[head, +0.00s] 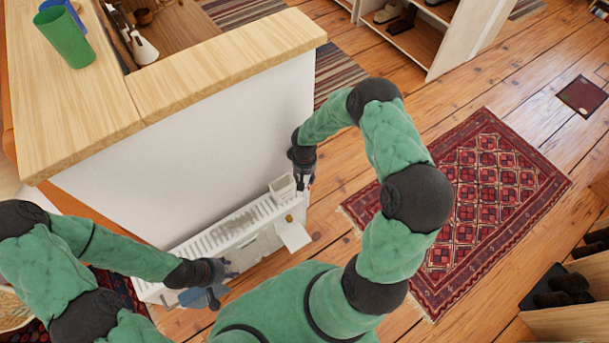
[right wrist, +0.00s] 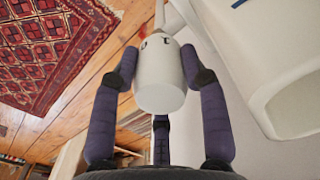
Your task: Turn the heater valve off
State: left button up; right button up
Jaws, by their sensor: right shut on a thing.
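The white heater (head: 225,237) stands low along the white wall, with a slatted top. The heater valve is a white rounded knob (right wrist: 160,75) in the right wrist view, with small dark marks at its far end. My right gripper (head: 304,184) points down beside the heater's right end. Its purple fingers close around the knob's sides in the right wrist view (right wrist: 160,85). In the head view the gripper hides the knob. My left gripper (head: 222,285) is at the heater's front left, its fingers spread and apparently empty.
A wooden counter (head: 220,65) tops the white wall, with a green cup (head: 66,40) at its far left. A small box (head: 283,188) and a white flap (head: 294,235) show at the heater's right end. A red patterned rug (head: 480,190) lies on the open floor at right.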

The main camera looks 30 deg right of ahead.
jog(key=o, duration=1.1)
jog(key=shift+o, duration=0.2)
